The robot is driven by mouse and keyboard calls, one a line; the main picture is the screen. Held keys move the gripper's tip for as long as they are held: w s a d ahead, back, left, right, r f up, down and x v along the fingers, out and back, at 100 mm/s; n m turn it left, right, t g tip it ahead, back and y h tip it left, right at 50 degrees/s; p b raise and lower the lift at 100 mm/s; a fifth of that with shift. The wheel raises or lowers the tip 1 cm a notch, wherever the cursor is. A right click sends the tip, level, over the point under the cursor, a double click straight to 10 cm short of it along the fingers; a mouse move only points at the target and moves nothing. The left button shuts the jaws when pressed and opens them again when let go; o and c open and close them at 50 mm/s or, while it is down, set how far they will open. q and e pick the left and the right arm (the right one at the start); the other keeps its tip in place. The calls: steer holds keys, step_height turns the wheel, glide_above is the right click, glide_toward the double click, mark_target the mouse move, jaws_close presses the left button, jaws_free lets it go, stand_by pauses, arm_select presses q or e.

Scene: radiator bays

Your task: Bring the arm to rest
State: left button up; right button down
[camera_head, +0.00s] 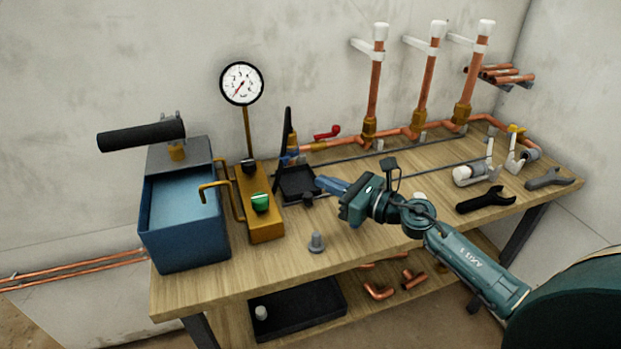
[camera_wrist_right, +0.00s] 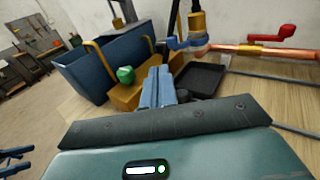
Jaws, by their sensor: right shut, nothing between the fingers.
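My right gripper (camera_head: 327,184) is above the middle of the wooden workbench (camera_head: 290,275), its blue fingers pointing left toward a small black tray. The fingers are closed together with nothing between them; they also show in the right wrist view (camera_wrist_right: 158,86). The arm comes in from the lower right in the head view. My left gripper is not visible in the head view. A blue part at the lower left edge of the right wrist view cannot be made out clearly.
A blue tank (camera_head: 185,230) with a black handle and a yellow block with a green knob (camera_head: 260,202) stand left. The black tray (camera_head: 298,184) lies near my fingers. A grey fitting (camera_head: 316,243) stands in front. Copper risers (camera_head: 375,85) stand behind; a black wrench (camera_head: 486,199) lies right.

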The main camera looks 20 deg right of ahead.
arm_select(q)
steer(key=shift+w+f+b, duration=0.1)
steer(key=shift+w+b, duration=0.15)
steer(key=shift+b, duration=0.05)
arm_select(e)
steer(key=shift+a+v, duration=0.15)
steer(key=shift+v, duration=0.85)
steer(key=shift+a+v, duration=0.15)
steer(key=shift+v, duration=0.85)
